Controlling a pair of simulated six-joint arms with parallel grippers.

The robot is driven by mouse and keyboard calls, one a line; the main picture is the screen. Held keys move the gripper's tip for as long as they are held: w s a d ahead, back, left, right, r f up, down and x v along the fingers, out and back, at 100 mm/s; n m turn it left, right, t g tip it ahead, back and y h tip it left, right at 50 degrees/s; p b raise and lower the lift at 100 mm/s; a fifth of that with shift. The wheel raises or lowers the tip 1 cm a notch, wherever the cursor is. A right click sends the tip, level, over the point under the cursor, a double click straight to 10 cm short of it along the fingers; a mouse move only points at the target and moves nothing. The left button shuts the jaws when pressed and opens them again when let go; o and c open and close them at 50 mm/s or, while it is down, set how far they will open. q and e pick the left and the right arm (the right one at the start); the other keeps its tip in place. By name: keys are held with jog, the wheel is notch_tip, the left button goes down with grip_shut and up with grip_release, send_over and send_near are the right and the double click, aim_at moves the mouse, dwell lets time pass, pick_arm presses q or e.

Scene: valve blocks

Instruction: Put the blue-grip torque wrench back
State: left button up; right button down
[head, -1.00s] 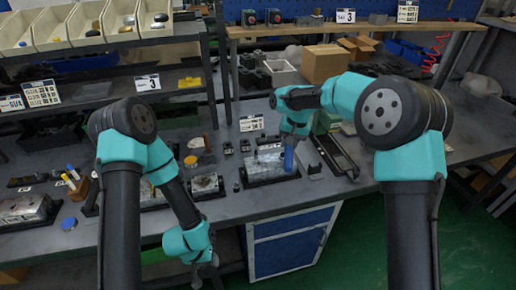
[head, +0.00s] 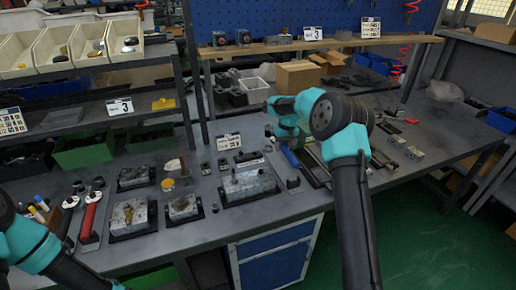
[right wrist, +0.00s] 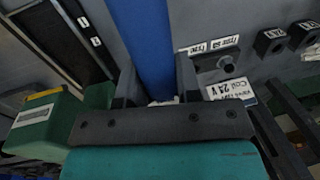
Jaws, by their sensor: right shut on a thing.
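The blue-grip torque wrench (head: 290,157) shows as a blue bar under my right gripper (head: 287,142), behind and to the right of the large valve block (head: 248,184). In the right wrist view, my right gripper (right wrist: 156,88) is shut on the blue grip (right wrist: 143,35), which runs between its two fingers. The wrench's ends are hidden or out of view, and I cannot tell whether it touches anything. My left arm shows only at the lower left of the head view; its gripper is out of frame.
Several smaller valve blocks (head: 128,215) sit on dark trays at the left of the bench. Long dark trays (head: 312,165) lie right of the wrench. A green box (right wrist: 42,122) is close to my right gripper.

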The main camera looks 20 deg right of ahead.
jog(key=shift+w+d, duration=0.2)
jog(key=shift+d, duration=0.1)
jog(key=shift+f, duration=0.1)
jog(key=shift+f, duration=4.45)
jog(key=c, duration=0.7)
grip_release()
jog(key=shift+s, duration=0.1)
jog(key=shift+c, duration=0.2)
notch_tip(320, 180, up, 17)
jog(key=d, duration=0.2)
jog(key=shift+d, duration=0.35)
